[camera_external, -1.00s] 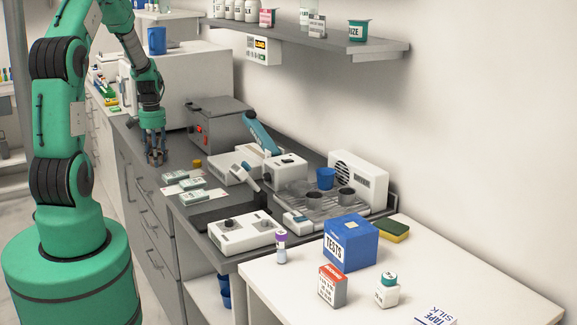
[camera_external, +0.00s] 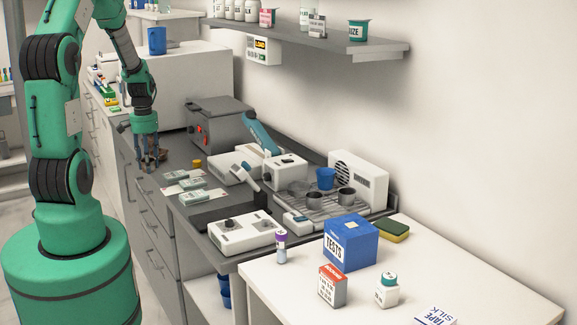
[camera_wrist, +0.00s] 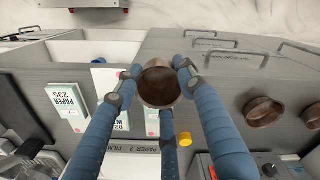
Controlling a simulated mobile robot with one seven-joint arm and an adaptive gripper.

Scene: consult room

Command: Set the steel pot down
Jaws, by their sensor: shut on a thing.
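In the wrist view my gripper (camera_wrist: 150,80) has its blue fingers closed around a small round open pot (camera_wrist: 159,86), brownish-grey and dark inside. The pot is seen from above, close to the counter's front edge; whether its base touches the counter I cannot tell. In the external view my gripper (camera_external: 148,165) points down over the left end of the grey counter (camera_external: 180,150), and its fingers mostly hide the held pot. Two similar round pots (camera_wrist: 262,110) (camera_wrist: 313,118) stand to the right in the wrist view.
A small yellow item (camera_external: 197,164) and paper boxes (camera_external: 193,182) lie nearby on the counter. A grey device with red lights (camera_external: 219,124) stands behind. Two steel cups (camera_external: 314,199) (camera_external: 346,197) and a blue cup (camera_external: 326,178) stand on a rack further right. Drawer handles line the counter front.

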